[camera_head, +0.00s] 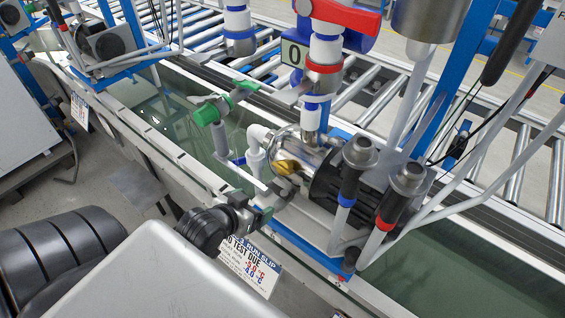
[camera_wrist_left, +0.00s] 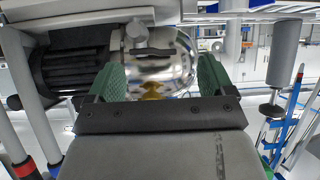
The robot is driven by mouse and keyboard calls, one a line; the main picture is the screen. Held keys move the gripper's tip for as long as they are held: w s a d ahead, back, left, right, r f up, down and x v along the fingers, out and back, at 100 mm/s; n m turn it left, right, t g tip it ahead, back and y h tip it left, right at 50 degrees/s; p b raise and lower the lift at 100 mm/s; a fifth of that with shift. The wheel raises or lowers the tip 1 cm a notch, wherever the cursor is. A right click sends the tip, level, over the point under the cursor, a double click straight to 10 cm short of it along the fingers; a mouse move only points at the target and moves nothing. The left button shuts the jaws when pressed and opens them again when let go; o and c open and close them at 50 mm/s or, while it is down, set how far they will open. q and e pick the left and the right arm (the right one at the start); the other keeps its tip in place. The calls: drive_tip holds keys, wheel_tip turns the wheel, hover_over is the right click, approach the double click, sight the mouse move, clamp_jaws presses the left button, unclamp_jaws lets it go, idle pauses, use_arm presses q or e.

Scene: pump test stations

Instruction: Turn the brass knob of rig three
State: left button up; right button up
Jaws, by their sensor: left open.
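The brass knob (camera_head: 285,167) sits on the front of a shiny steel pump (camera_head: 315,158) with a black ribbed motor. My left gripper (camera_head: 272,201) is in front of the pump, a little below and to the left of the knob. In the left wrist view, my left gripper (camera_wrist_left: 160,80) is open, with its green fingers apart and the steel pump housing beyond them. The brass knob (camera_wrist_left: 152,90) shows between the fingers, partly hidden by the gripper's front edge. I cannot tell whether the fingers touch anything. My right gripper is not in view.
A green-handled valve (camera_head: 215,109) stands left of the pump, and a red-handled valve (camera_head: 340,14) above it. Grey hoses (camera_head: 400,200) run at the right. A printed tag (camera_head: 248,268) hangs below my gripper.

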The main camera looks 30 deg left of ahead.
use_arm(q)
drive_tip(key=t, duration=0.2)
approach(280, 169)
drive_tip(key=shift+m+h, duration=0.4)
drive_tip(key=shift+h, duration=0.1)
drive_tip(key=x, duration=0.3)
drive_tip(key=p+x, duration=0.1)
drive_tip(key=x, duration=0.6)
drive_tip(key=shift+w+a+f, duration=0.1)
drive_tip(key=shift+w+a, duration=0.2)
drive_tip(key=shift+w, duration=0.05)
drive_tip(key=shift+p, duration=0.3)
drive_tip(key=c, duration=0.9)
